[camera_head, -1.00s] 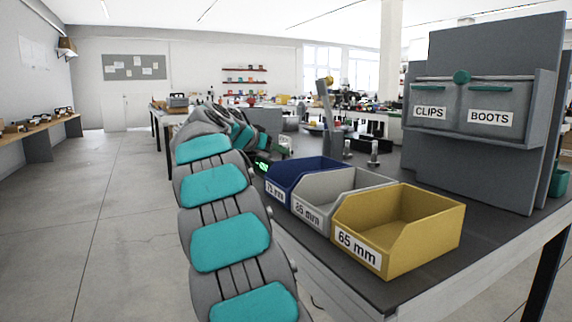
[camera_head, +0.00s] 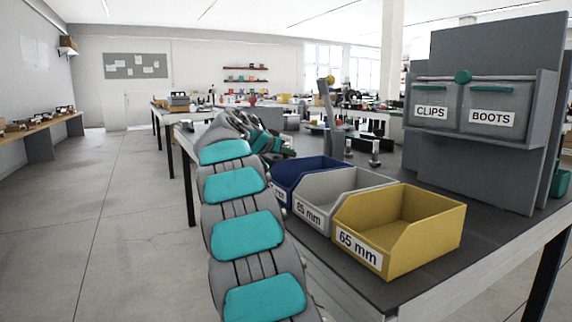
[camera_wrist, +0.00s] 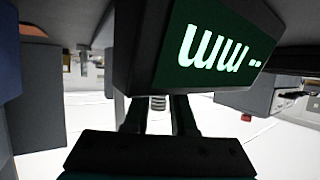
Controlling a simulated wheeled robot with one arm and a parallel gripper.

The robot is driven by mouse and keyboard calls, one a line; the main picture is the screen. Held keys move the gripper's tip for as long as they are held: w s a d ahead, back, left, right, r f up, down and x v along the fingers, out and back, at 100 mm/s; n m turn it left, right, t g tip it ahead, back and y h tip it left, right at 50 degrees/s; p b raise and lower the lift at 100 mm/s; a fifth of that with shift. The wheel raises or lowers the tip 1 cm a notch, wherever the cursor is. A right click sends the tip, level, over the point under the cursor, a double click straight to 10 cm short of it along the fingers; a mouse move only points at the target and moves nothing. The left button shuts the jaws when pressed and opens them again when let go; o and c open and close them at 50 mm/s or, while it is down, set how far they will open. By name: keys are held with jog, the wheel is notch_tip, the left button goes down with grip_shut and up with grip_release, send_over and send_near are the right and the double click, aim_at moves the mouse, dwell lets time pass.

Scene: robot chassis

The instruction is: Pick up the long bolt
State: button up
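In the wrist view, which looks upside down, my gripper (camera_wrist: 158,122) has its two dark fingers apart, with a gap between them. A short piece of grey thread (camera_wrist: 157,102), perhaps of a bolt, shows in that gap and looks narrower than it. I cannot tell whether it touches either finger. A dark box with a green "mm" display (camera_wrist: 215,52) hides the fingertips and the rest of the threaded piece. In the head view, my arm hides the gripper tips. An upright metal bolt (camera_head: 375,152) stands on the bench behind the bins.
Blue (camera_head: 312,166), grey "85 mm" (camera_head: 345,184) and yellow "65 mm" (camera_head: 425,232) bins line the bench's (camera_head: 497,226) near edge. A grey rack (camera_head: 485,150) with CLIPS and BOOTS bins stands at right. The bench beside the yellow bin is clear.

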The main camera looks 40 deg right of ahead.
grip_shut()
jog(key=shift+r, duration=0.1)
dwell(0.4)
notch_tip(320, 180, up, 6)
jog(key=shift+w+f+p, duration=0.1)
jog(key=shift+p, duration=0.6)
jog(key=shift+r+p, duration=0.9)
jog(key=shift+r, duration=1.15)
